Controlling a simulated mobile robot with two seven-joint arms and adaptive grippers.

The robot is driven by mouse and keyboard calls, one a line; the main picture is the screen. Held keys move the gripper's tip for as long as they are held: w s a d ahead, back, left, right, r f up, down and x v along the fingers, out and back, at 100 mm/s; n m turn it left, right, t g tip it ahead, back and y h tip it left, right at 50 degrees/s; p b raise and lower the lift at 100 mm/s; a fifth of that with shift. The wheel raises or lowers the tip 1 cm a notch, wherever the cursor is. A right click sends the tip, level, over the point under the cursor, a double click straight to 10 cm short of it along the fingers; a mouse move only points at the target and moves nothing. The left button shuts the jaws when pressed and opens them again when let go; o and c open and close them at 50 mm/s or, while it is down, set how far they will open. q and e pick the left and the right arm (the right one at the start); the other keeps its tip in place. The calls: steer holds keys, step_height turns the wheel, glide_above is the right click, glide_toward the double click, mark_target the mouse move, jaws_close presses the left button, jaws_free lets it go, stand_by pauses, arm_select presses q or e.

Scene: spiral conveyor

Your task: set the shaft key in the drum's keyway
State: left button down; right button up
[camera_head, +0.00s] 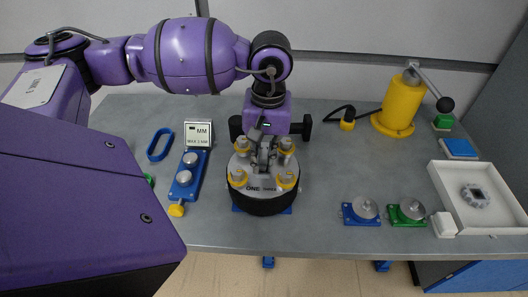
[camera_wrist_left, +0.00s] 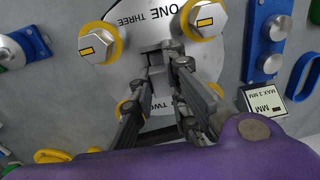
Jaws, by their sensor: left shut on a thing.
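The drum (camera_head: 264,200) is a round black body with a light grey top plate marked with number words. Several bolts with yellow collars stand around its top. The plate and collared bolts also show in the left wrist view (camera_wrist_left: 205,60). My left gripper (camera_head: 264,160) points down over the middle of the drum. In the left wrist view its fingers (camera_wrist_left: 168,62) are closed around a small grey block, seemingly the shaft key (camera_wrist_left: 162,77), at the plate's centre. The fingers hide the keyway, so I cannot tell whether the key is seated. My right gripper is not in view.
A blue fixture (camera_head: 187,178) with metal knobs and an MM card (camera_head: 198,134) stand left of the drum. Blue (camera_head: 361,211) and green (camera_head: 407,212) knob plates, a white tray (camera_head: 448,186) and a yellow lever post (camera_head: 399,105) stand right. The table between is clear.

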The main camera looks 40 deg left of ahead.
arm_select(q)
steer(key=shift+f, duration=0.1)
steer(key=c, duration=1.6)
jaws_free()
steer(key=shift+c, duration=0.2)
step_height(320, 180, up, 12)
steer(key=shift+w+d, duration=0.15)
steer(key=shift+d, duration=0.1)
steer(key=shift+f, duration=0.1)
